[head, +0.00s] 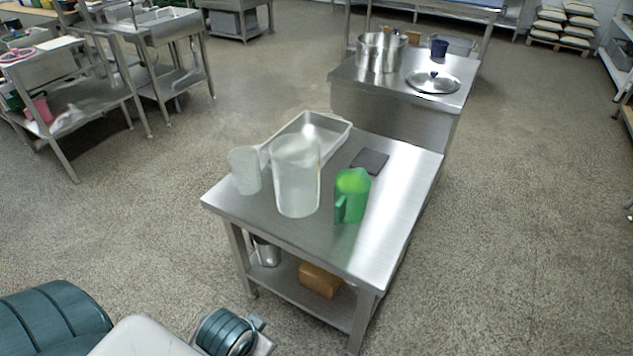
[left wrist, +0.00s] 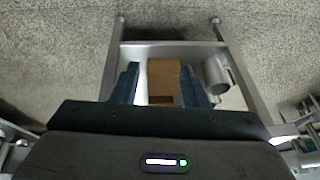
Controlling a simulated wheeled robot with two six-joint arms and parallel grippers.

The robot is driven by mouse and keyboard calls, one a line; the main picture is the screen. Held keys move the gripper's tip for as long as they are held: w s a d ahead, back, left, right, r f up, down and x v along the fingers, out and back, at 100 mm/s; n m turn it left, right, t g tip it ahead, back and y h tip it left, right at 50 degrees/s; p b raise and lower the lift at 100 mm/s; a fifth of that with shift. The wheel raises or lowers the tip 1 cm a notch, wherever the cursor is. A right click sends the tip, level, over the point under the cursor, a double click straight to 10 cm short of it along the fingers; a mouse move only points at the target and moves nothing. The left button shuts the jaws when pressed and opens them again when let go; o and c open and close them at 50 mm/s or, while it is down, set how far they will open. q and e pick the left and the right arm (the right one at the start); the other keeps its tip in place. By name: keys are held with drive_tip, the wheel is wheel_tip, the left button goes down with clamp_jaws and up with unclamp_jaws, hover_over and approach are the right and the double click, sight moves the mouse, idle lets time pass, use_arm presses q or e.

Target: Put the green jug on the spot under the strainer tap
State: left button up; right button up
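The green jug (head: 352,197) stands upright near the right side of a steel table (head: 392,222) in the head view, with its handle toward me. I cannot make out a strainer tap in either view. A dark square pad (head: 370,161) lies flat on the table just behind the jug. My left gripper (left wrist: 159,68) shows in the left wrist view with its two dark blue fingers apart and nothing held between them. Beyond the fingers is a brown box (left wrist: 163,76) on the table's lower shelf. My right gripper is out of view.
A tall pale container (head: 296,180) stands left of the jug, with a smaller one (head: 245,170) beside it and a shallow tray (head: 335,128) behind. Another steel table (head: 395,93) holds a pot (head: 381,53) and a lid (head: 433,82). The table's front right top is clear.

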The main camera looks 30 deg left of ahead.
use_arm(q)
drive_tip(key=w+d+r+t+h+b, duration=0.15)
drive_tip(key=w+t, duration=0.55)
drive_tip(key=w, duration=0.7)
drive_tip(key=t+b, duration=0.1)
drive_tip(key=t, duration=0.6)
approach(336, 220)
drive_tip(key=shift+n, duration=0.3)
drive_tip(key=w, duration=0.6)
drive_tip(key=shift+w+d+r, duration=0.2)
drive_tip(key=shift+w+d, duration=0.05)
drive_tip(key=shift+w, duration=0.05)
drive_tip(key=w, duration=0.5)
drive_tip(key=shift+a+f+b, duration=0.1)
drive_tip(key=shift+f+b, duration=0.1)
drive_tip(key=shift+b, duration=0.2)
clamp_jaws()
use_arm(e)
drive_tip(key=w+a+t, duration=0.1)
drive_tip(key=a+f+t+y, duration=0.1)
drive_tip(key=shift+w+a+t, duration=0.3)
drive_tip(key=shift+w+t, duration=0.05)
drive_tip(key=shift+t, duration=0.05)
